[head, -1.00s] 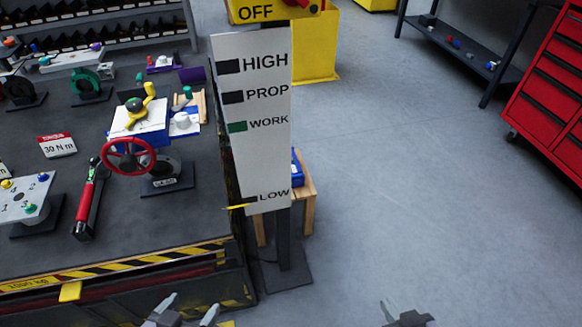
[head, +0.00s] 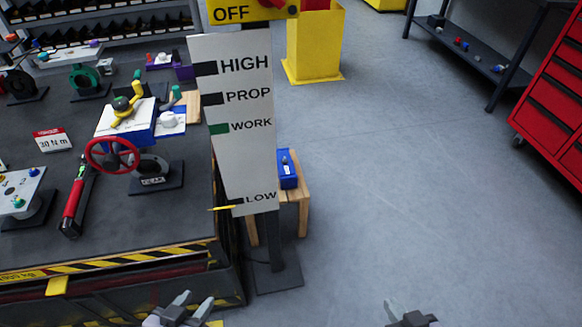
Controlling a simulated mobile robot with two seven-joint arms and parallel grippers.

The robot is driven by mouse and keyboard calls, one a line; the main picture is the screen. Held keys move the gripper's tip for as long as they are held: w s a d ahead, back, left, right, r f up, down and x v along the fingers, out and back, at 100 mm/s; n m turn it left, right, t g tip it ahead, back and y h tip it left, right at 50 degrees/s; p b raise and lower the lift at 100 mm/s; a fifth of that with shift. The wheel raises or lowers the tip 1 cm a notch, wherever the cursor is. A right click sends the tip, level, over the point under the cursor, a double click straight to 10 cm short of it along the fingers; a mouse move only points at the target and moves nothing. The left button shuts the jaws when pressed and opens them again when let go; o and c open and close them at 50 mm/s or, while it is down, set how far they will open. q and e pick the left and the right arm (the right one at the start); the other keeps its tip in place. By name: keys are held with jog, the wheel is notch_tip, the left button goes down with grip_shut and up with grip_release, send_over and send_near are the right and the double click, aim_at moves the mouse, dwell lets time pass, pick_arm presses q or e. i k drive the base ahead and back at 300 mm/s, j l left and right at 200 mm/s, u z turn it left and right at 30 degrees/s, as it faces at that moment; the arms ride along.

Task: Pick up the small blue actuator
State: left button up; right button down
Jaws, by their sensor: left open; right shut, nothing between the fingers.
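A small blue actuator (head: 288,170) sits on a wooden stool (head: 303,205) behind the white sign post, and the sign hides part of the stool. My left gripper (head: 194,300) is at the bottom edge, open and empty, well in front of the stool. My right gripper (head: 392,308) is at the bottom edge right of centre, shut and empty, over the floor. Both are apart from the blue actuator.
The white sign board (head: 236,120) on a dark post stands between the workbench (head: 120,225) and the stool. A yellow bin (head: 315,45) is behind it. A red tool cabinet (head: 555,95) and a dark shelf (head: 470,50) stand at the right. The grey floor (head: 400,190) between is clear.

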aim_at(289, 178)
jog(key=i+l+u, duration=0.1)
jog(key=l, duration=0.25)
jog(key=i+l+u, duration=0.1)
jog(key=l, duration=0.3)
jog(key=i+l, duration=0.1)
jog(key=l, duration=0.25)
jog(key=i+l+u, duration=0.15)
jog(key=l, duration=0.25)
jog(key=i+l+u, duration=0.3)
jog(key=i+l, duration=0.45)
jog(key=i, duration=0.25)
jog(key=i+l+u, duration=0.1)
jog(key=i, duration=0.35)
jog(key=l, duration=0.1)
